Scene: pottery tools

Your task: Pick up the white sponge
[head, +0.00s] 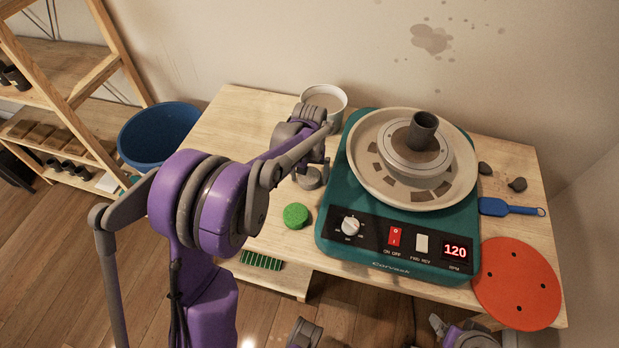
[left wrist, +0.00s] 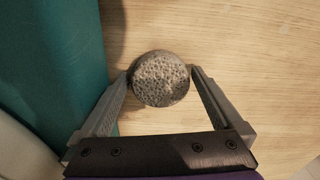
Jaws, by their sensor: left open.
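The sponge (left wrist: 160,79) is a small round porous disc, more grey than white here, lying on the wooden table. In the left wrist view it sits between the two fingertips of my left gripper (left wrist: 162,73), which is open around it. The fingertips are very close to its sides; I cannot tell whether they touch. In the head view the sponge (head: 311,180) shows below my left gripper (head: 315,166), left of the pottery wheel. My arm and gripper hide part of that area.
The teal pottery wheel (head: 335,214) stands close beside the gripper. A white bucket (head: 337,94) is behind it, and a green round sponge (head: 296,216) lies nearer the front. A blue tool (head: 497,207) and an orange disc (head: 515,265) lie at right. Bare table (head: 233,115) shows at left.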

